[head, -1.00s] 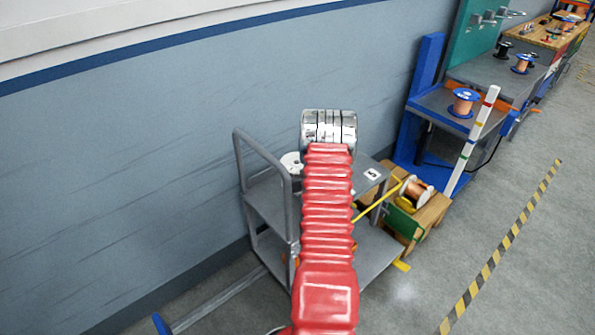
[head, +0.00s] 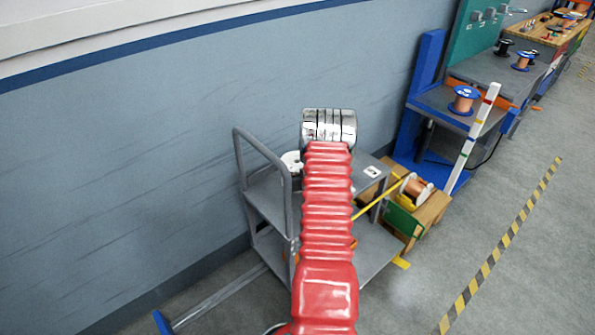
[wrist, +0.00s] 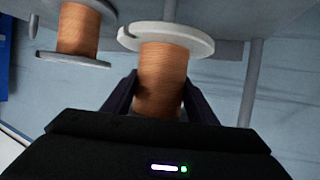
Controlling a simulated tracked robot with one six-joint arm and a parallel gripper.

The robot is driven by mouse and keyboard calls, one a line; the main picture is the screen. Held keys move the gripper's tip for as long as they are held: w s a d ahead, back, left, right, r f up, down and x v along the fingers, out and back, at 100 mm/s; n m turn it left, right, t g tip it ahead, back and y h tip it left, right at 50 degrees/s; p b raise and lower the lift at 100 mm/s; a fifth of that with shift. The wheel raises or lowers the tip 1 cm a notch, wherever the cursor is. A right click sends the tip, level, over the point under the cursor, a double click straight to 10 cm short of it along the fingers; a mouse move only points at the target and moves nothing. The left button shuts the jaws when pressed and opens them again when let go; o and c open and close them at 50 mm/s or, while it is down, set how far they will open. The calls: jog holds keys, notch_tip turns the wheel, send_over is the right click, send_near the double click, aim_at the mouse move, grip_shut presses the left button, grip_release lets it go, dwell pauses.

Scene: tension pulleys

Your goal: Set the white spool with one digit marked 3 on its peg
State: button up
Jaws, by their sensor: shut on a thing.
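In the wrist view a spool with a white flange (wrist: 172,36) and copper winding (wrist: 160,78) sits between the two dark fingers of my gripper (wrist: 159,100), which is shut on the winding. Its lower end is hidden by my gripper, and no digit on it is readable. In the head view a white flange (head: 291,161) shows beside my red arm, over the grey cart (head: 263,190). My gripper is hidden behind my arm there. No peg is clearly visible.
A grey-flanged copper spool (wrist: 78,35) stands to the left of the held one in the wrist view. A grey post (wrist: 250,85) is on the right. The cart has a tall handle (head: 238,160) and a white label (head: 372,171).

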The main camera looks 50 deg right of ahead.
jog(key=shift+f, duration=3.4)
dwell(1.2)
jog(key=o, duration=1.6)
jog(key=shift+s+a, duration=0.1)
jog(key=v, duration=1.3)
jog(key=shift+s+r, duration=0.2)
jog(key=shift+r, duration=0.05)
jog(key=shift+s+a, duration=0.1)
